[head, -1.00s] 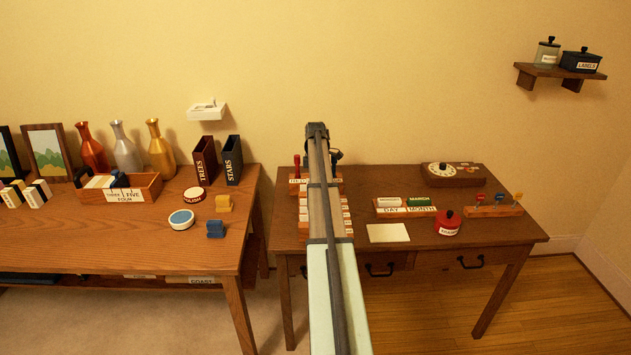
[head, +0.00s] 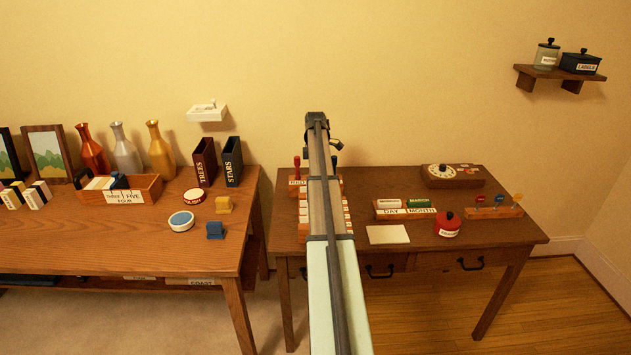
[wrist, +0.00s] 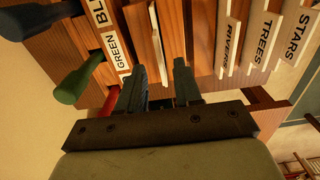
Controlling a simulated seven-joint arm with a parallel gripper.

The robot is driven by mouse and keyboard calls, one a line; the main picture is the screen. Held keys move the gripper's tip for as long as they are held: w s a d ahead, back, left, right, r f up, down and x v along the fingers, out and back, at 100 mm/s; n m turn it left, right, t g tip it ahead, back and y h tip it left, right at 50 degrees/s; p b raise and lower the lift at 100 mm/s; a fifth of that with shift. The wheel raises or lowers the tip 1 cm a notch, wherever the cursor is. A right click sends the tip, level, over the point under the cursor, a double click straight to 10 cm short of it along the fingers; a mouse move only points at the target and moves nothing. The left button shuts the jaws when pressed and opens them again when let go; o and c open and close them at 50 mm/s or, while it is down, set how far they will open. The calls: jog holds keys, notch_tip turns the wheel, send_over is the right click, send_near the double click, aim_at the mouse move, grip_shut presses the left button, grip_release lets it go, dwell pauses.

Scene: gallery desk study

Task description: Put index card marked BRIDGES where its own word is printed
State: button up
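My gripper (wrist: 161,82) shows in the wrist view with its two dark fingers apart. They are over a wooden rack, and a thin white edge (wrist: 157,45), perhaps a card's, runs between them. I cannot tell whether either finger touches it. Labels RIVERS (wrist: 231,45), TREES (wrist: 264,42) and STARS (wrist: 297,38) stand to the right in the rack. I cannot read the word BRIDGES in any view. In the head view, my arm hides much of the rack (head: 303,212) on the right desk, and the fingers cannot be made out.
In the wrist view, a green peg (wrist: 75,85) and a red peg (wrist: 82,40) stick out left of the fingers, by a GREEN label (wrist: 118,55).

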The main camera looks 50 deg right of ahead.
notch_tip(320, 180, up, 8)
dwell(0.4)
jog(key=shift+f, duration=0.1)
